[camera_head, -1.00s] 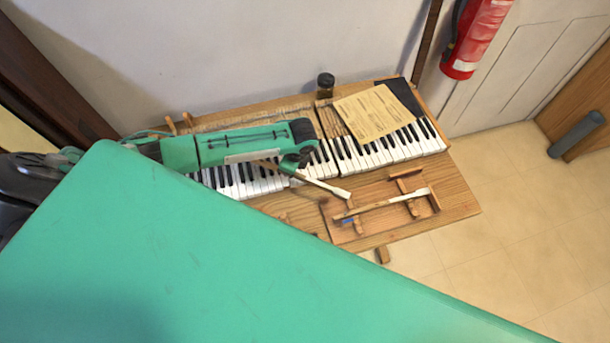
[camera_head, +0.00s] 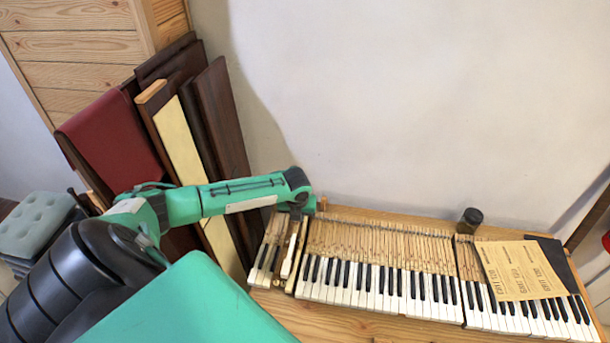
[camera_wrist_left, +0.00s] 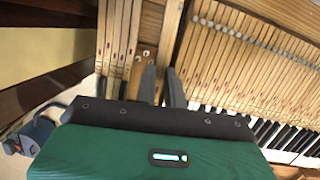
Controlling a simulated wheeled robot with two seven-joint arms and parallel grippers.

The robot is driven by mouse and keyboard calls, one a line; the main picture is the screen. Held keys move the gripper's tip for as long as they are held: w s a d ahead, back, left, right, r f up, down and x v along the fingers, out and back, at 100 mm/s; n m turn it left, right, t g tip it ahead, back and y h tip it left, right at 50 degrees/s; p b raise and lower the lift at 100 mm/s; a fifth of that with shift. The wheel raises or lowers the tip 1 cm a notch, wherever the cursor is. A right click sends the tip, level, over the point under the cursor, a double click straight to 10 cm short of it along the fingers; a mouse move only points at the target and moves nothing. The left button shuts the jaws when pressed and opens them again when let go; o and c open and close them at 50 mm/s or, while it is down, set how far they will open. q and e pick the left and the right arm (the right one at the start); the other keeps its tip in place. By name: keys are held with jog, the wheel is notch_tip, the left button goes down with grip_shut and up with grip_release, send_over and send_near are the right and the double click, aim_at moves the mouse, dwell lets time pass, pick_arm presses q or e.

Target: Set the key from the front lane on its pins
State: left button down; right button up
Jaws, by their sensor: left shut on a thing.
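My left gripper (camera_head: 298,212) is above the far left end of the keyboard. It is shut on a wooden key with a white front end (camera_head: 287,267), which slants down toward the front edge. In the left wrist view the two dark fingers (camera_wrist_left: 162,88) are close together, with the key's pale wooden stick (camera_wrist_left: 171,35) running away beyond them. Beside it is a gap showing a bare wooden strip (camera_wrist_left: 147,50) with small round marks, perhaps pins. I cannot tell whether the key touches anything below. The front lane and my right gripper are out of view.
A few seated keys (camera_head: 264,257) lie left of the gap, and a long row of keys (camera_head: 375,285) lies right of it. Dark boards (camera_head: 222,120) lean on the wall at left.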

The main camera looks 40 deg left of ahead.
pick_arm(q)
jog(key=b+x, duration=0.2)
jog(key=x, duration=0.1)
jog(key=s+b+x, duration=0.1)
jog(key=b+x, duration=0.1)
jog(key=b, duration=0.1)
jog(key=shift+a+f+b, duration=0.3)
jog(key=shift+f, duration=0.8)
jog(key=shift+p, duration=0.75)
dwell(1.6)
jog(key=shift+f+b, duration=0.4)
jog(key=shift+f, duration=0.35)
dwell(0.5)
jog(key=c, duration=1.8)
grip_release()
jog(key=shift+r, duration=0.1)
